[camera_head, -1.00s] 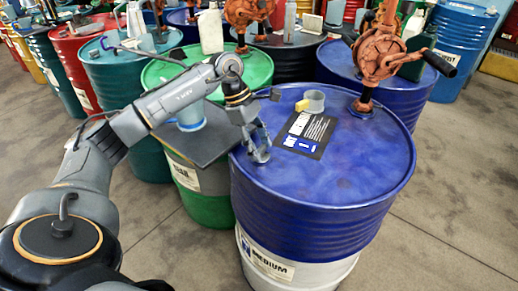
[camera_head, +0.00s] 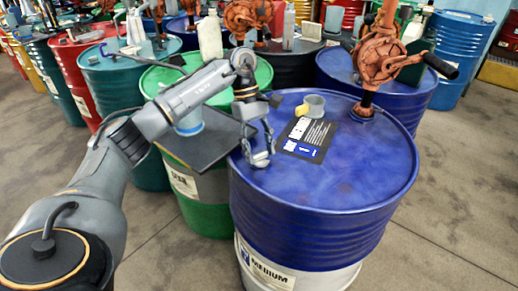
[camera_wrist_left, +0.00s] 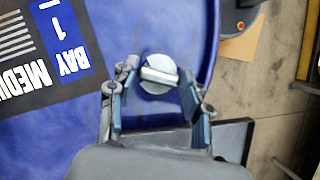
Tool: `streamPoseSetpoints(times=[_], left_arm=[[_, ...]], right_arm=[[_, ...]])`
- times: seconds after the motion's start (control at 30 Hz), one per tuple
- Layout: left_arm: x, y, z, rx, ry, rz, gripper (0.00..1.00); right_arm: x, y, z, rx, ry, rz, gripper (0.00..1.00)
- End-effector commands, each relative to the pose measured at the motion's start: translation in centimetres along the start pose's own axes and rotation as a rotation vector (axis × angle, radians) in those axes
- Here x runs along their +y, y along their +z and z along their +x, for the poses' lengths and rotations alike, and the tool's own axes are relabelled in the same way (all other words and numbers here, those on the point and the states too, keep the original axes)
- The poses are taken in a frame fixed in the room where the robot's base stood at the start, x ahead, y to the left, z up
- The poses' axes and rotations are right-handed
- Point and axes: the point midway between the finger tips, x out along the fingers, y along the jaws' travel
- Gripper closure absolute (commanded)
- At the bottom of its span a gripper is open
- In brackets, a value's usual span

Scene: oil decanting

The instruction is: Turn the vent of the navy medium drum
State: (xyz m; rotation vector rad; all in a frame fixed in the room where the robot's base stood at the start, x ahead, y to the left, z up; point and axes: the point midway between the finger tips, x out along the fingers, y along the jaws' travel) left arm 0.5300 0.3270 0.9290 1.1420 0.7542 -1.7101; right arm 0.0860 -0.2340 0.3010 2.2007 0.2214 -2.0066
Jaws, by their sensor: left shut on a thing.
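The navy medium drum (camera_head: 330,200) stands upright in the front middle, with a white lower band and a label reading "MEDIUM". It also fills the upper left of the left wrist view (camera_wrist_left: 130,30). Its vent (camera_wrist_left: 158,76), a round pale cap with a raised bar, is near the drum's rim. My left gripper (camera_head: 260,158) points down at the near left part of the drum top. In the left wrist view its two fingers (camera_wrist_left: 157,88) are on either side of the vent's bar, shut on it. The vent is mostly hidden in the head view. My right gripper is not in view.
A rust-red hand pump (camera_head: 378,55) rises from the drum's far right. A grey cup with a yellow handle (camera_head: 312,105) and a dark "BAY 1" card (camera_head: 308,138) are on the drum top. A green drum (camera_head: 205,210) with a dark tray (camera_head: 205,145) stands close left.

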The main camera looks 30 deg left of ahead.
Motion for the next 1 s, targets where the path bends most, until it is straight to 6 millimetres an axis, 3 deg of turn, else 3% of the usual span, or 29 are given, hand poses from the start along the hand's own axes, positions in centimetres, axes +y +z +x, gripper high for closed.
streamPoseSetpoints(times=[0.37, 0.4, 0.5, 0.83, 1.0], left_arm=[[0.0, 0.0, -0.1, 0.002, 0.0, 0.005, 0.83], [0.0, 0.0, -0.1, 0.002, 0.0, 0.005, 0.43], [0.0, 0.0, -0.1, 0.001, 0.0, 0.005, 0.28], [0.0, 0.0, -0.3, 0.001, 0.0, 0.004, 0.28], [0.1, 0.0, -2.3, 0.001, 0.004, 0.004, 0.28]], right_arm=[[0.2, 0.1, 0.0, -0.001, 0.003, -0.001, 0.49], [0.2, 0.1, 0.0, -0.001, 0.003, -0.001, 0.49], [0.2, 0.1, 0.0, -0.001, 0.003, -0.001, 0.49], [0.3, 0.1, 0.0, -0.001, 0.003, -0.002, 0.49], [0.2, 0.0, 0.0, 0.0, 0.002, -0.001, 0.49]])
